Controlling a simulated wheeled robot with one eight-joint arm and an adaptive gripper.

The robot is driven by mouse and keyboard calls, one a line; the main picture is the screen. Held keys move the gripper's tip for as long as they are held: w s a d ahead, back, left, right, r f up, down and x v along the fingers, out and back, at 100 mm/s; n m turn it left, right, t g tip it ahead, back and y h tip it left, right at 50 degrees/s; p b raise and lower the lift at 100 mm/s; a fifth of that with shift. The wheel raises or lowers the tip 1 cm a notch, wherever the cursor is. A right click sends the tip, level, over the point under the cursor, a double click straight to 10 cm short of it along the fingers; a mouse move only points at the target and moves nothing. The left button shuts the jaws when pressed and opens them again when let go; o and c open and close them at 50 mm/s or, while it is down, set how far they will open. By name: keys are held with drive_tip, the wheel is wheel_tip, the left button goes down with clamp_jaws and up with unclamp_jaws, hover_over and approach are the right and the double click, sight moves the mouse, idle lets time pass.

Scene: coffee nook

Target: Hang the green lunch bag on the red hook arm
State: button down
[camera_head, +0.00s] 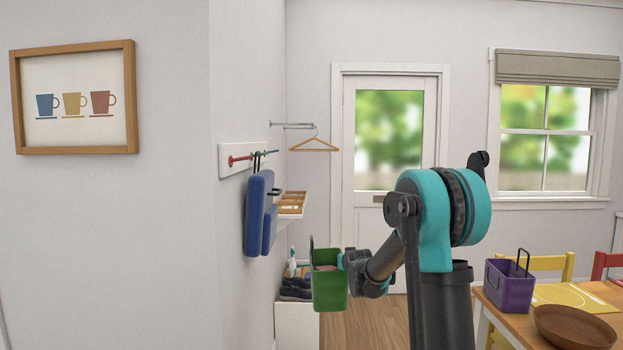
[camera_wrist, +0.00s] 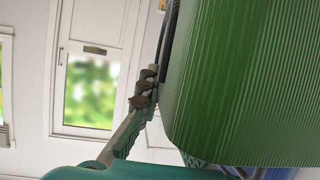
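The green lunch bag (camera_head: 329,288) hangs in mid-air at the end of my arm, open at the top with something pinkish inside. My gripper (camera_head: 344,262) is at its upper right edge and appears shut on its dark handle; the exact grip is partly hidden. In the wrist view the ribbed green bag (camera_wrist: 245,85) fills the right side, with my gripper's finger (camera_wrist: 142,98) against the dark handle (camera_wrist: 168,45). The red hook arm (camera_head: 240,158) sticks out from a white wall board, left of and above the bag, and looks bare.
A blue bag (camera_head: 257,215) hangs by dark loops beside the red arm. A wooden hanger (camera_head: 314,144) and a shelf with a wooden tray (camera_head: 292,201) are behind. A purple bin (camera_head: 510,286) and brown bowl (camera_head: 575,327) stand on the table at right.

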drive_tip(key=s+a+r+y, duration=0.1)
drive_tip(key=s+a+r, duration=0.25)
drive_tip(key=r, duration=0.75)
drive_tip(key=s+a+r+n, duration=0.15)
drive_tip(key=a+r, duration=0.25)
drive_tip(key=r, duration=0.7)
drive_tip(key=s+a+r+y, duration=0.1)
drive_tip(key=s+a+r, duration=0.3)
drive_tip(key=r, duration=0.7)
drive_tip(key=a+f, duration=0.2)
drive_tip(key=a, duration=1)
drive_tip(key=shift+w+f, duration=0.2)
drive_tip(key=shift+w, duration=0.25)
